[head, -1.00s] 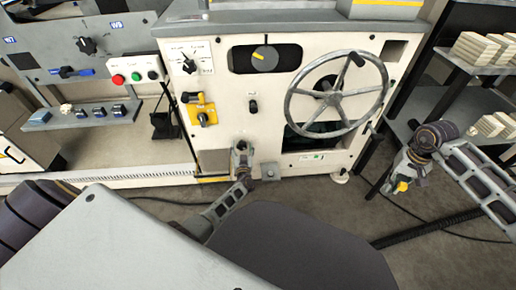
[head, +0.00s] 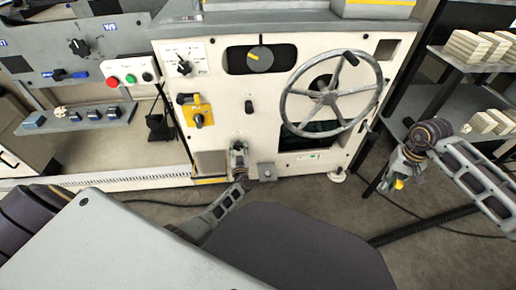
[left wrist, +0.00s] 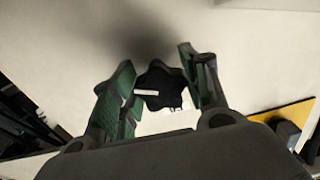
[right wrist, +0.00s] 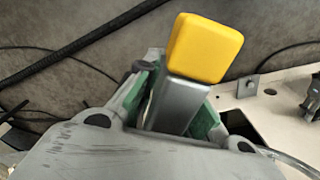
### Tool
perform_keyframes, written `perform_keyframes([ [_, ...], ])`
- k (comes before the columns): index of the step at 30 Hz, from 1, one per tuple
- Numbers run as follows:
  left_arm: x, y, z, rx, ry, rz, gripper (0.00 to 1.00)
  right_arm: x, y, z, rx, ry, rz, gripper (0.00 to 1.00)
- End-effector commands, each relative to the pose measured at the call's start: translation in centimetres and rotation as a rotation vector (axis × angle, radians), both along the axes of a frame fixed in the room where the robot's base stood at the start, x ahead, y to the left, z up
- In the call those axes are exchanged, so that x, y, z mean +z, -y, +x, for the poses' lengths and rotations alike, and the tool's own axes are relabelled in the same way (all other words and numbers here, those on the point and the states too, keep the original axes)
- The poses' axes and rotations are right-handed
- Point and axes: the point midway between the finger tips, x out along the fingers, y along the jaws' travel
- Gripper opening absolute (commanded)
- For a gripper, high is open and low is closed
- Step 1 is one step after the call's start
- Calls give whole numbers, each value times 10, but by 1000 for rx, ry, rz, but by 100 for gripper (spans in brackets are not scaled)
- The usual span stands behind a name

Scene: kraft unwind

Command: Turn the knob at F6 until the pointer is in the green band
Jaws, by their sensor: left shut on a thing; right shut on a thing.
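A black lobed knob (left wrist: 160,88) with a white mark sits on the cream panel between the fingers of my left gripper (left wrist: 158,90). The left gripper is shut on it. In the head view my left gripper (head: 238,152) is low on the cream machine's front and hides this knob. No F6 label is readable. My right gripper (right wrist: 172,100) is shut on a grey bar with a yellow end block (right wrist: 205,48). In the head view the right gripper (head: 398,170) hangs right of the machine. A round dial (head: 260,59) with a yellow mark shows in a dark window; I cannot make out a green band.
A large handwheel (head: 331,97) projects at the machine's right. A yellow-plated switch (head: 198,115), a selector (head: 184,67) and a small black knob (head: 249,106) are on the same front. A shelf with pale blocks (head: 478,48) stands right. Cables cross the floor.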

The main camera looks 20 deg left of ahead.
Motion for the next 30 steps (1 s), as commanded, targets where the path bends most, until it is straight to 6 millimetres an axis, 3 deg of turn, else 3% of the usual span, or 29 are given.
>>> perform_keyframes([
  [30,0,5,2,-1,371,-605,21,-10,0,0,0,1,1,0],
])
